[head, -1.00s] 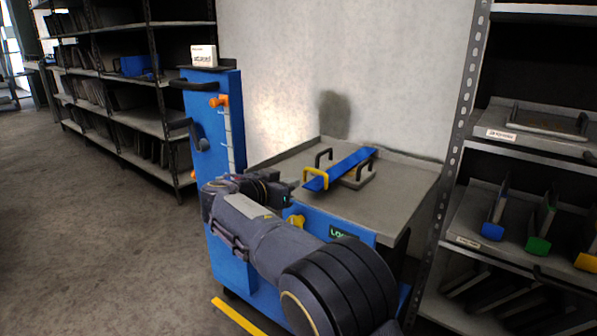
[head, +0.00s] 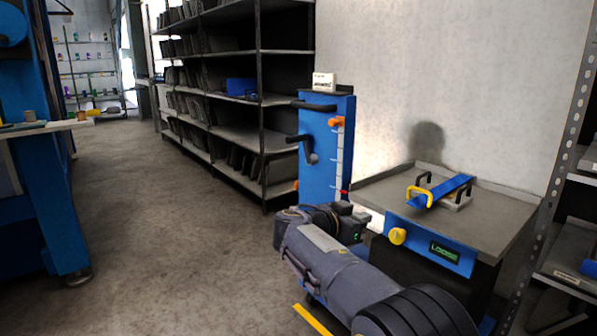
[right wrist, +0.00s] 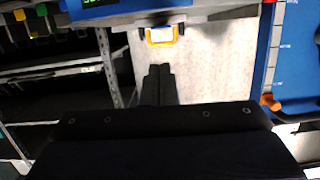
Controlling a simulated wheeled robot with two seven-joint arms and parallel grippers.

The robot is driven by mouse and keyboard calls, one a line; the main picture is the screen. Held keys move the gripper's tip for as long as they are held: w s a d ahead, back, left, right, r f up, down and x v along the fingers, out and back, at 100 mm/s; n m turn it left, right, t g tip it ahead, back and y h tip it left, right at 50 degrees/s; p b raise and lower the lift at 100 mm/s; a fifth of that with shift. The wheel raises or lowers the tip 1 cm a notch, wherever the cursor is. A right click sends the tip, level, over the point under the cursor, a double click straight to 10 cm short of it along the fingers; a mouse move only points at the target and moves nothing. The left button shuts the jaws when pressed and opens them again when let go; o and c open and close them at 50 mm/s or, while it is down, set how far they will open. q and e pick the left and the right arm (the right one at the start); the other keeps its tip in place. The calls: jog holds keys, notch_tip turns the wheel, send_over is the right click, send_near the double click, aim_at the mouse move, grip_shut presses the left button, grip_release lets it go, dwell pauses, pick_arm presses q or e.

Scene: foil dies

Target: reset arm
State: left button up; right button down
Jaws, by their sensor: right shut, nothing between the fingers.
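My right arm reaches in from the bottom right of the head view, and its gripper (head: 352,222) is in front of the blue post and the grey-topped cart (head: 490,212). In the right wrist view its dark fingers (right wrist: 158,72) are together with nothing between them. A blue bar with a yellow handle (head: 419,197) and black handles lies on a grey plate on the cart top, apart from my gripper. The yellow handle (right wrist: 162,36) also shows in the right wrist view. My left gripper is not in view.
The blue post (head: 325,150) with black levers and an orange knob stands left of the cart. A dark shelf rack (head: 235,137) is behind it. Blue machinery (head: 50,200) stands at the left, a shelf unit (head: 570,245) at the right. The floor (head: 170,230) between is clear.

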jog(key=s+d+f+n+g+y, duration=0.25)
jog(key=s+d+f+y, duration=0.2)
jog(key=s+d, duration=0.4)
jog(key=s+d+f+n+g+y, duration=0.1)
jog(key=s+d+f+g+y, duration=0.25)
jog(key=s+d+f, duration=0.5)
jog(key=s+a+f+n+t+y, duration=0.1)
jog(key=s+a+n+y, duration=0.4)
jog(key=s, duration=0.8)
jog(key=s+a+f+t+y, duration=0.1)
jog(key=s+a+f+y, duration=0.15)
jog(key=s+a, duration=0.65)
jog(key=s+d+r+p, duration=0.1)
jog(key=r+p, duration=1.7)
jog(key=s+d+r+p, duration=0.2)
jog(key=r+p, duration=1.6)
jog(key=r, duration=0.1)
jog(key=shift+r, duration=0.15)
